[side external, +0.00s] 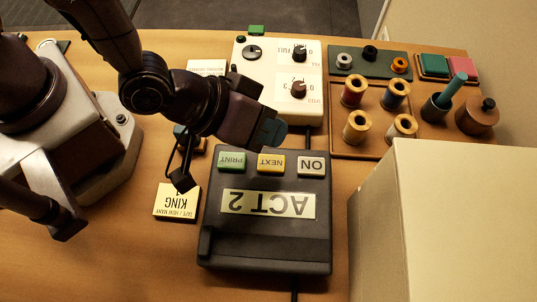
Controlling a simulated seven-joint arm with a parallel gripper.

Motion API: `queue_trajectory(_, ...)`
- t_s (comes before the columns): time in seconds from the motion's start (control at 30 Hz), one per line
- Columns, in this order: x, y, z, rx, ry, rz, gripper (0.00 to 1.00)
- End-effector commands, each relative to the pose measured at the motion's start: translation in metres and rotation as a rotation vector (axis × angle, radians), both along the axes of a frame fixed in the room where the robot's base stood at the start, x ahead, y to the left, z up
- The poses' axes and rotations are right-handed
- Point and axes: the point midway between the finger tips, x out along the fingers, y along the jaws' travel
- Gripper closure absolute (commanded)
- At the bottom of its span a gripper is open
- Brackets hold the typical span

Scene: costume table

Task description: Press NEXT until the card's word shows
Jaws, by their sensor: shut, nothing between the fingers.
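A dark label maker (265,255) lies on the table with its lettering upside down in the side view. Its screen (267,204) reads ACT 2. Along its far edge are a green PRINT button (232,162), a yellow NEXT button (271,165) and a white ON button (311,164). A pale card (177,202) left of the label maker appears to read KING, with smaller print and what looks like a 1. My gripper (274,130) is shut and empty, near the label maker's far edge beyond the NEXT button. Its exact height is hard to tell.
A white control box with knobs (312,85) stands behind my gripper. A wooden tray (378,144) of thread spools, a green tray (343,70) and a brown weight (478,117) are at the right. A large pale box (450,220) fills the front right. Another card (207,66) is partly hidden.

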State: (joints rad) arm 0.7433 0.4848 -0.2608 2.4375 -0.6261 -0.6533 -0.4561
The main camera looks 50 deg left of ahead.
Motion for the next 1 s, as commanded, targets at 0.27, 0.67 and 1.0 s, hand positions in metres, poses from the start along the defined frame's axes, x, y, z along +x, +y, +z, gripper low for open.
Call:
queue_trajectory(0.27, 0.0, 0.0, 0.0, 0.0, 0.0, 0.0, 1.0)
queue_trajectory(0.67, 0.0, 0.0, 0.0, 0.0, 0.0, 0.0, 1.0)
queue_trajectory(1.0, 0.001, -0.001, 0.011, -0.001, -0.006, 0.0, 1.0)
